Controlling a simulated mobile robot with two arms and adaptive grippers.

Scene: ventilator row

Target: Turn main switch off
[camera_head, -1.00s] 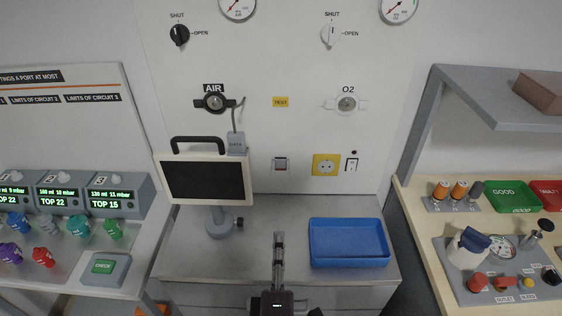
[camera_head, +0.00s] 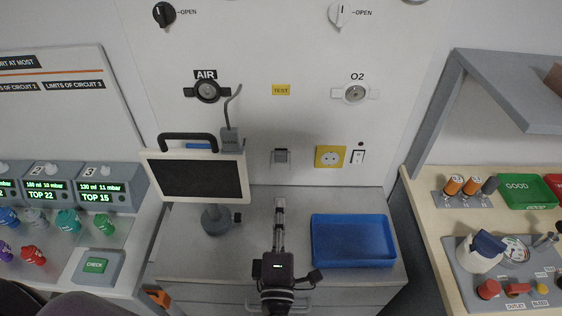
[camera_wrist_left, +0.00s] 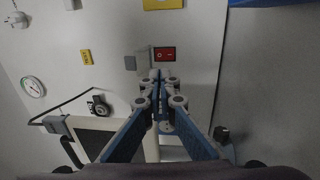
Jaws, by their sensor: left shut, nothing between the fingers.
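The main switch appears to be the red rocker (camera_wrist_left: 164,54) on the wall in the left wrist view, marked O and I. A grey flap (camera_wrist_left: 143,60) stands beside it. In the head view the grey switch housing (camera_head: 281,156) is left of the yellow socket, and its red face does not show. My left gripper (camera_head: 280,203) is shut and empty, pointing at the wall below the housing. In the left wrist view its fingertips (camera_wrist_left: 159,76) are close to the rocker; whether they touch cannot be told. My right gripper is not in view.
A monitor (camera_head: 196,177) stands left of my gripper, and a blue tray (camera_head: 353,241) lies right of it on the counter. The yellow socket (camera_head: 330,157) and a white switch (camera_head: 357,157) are right of the housing. Side tables flank the counter.

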